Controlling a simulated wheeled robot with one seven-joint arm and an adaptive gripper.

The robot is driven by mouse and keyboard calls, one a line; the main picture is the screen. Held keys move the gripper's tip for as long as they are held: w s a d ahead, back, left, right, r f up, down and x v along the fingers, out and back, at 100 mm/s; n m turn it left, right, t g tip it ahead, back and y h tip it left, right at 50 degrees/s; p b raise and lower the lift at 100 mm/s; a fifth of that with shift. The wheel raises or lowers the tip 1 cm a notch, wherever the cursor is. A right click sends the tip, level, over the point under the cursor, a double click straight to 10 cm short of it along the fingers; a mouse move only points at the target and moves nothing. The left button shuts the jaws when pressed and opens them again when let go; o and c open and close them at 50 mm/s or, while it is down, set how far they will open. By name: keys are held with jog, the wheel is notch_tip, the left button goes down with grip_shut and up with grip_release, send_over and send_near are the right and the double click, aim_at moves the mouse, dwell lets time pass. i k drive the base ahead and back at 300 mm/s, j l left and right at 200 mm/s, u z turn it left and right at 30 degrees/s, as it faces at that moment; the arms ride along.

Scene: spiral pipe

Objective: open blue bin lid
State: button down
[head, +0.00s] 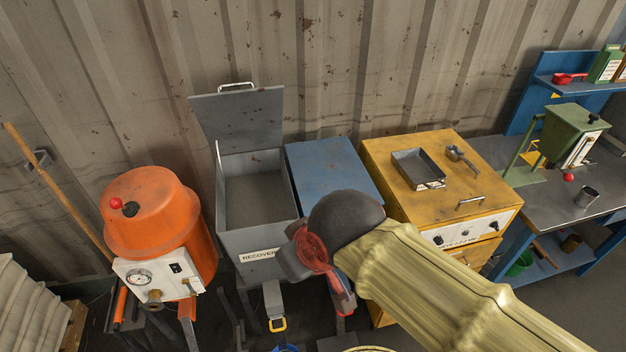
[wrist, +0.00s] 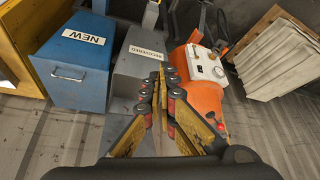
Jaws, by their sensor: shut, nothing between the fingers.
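The blue bin's lid (head: 328,166) lies flat and shut in the head view, right of the open grey bin. In the wrist view the blue bin (wrist: 72,72) stands at left with a "NEW" label on it. My gripper (wrist: 159,82) is shut and empty, its fingertips together, and appears over the front of the grey bin in the picture, right of the blue bin. It is not touching the blue lid. My arm hides the blue bin's front in the head view.
The grey "RECOVERED" bin (head: 229,218) has its lid (head: 238,118) raised against the wall. An orange machine (head: 150,218) stands left of it. A yellow cabinet (head: 400,192) with a tray (head: 416,168) on top stands right of the blue bin.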

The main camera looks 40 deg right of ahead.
aim_at(322, 167)
jog(key=i+j+z, duration=0.1)
jog(key=j+z, duration=0.6)
jog(key=i+j+z, duration=0.1)
jog(key=j+z, duration=0.25)
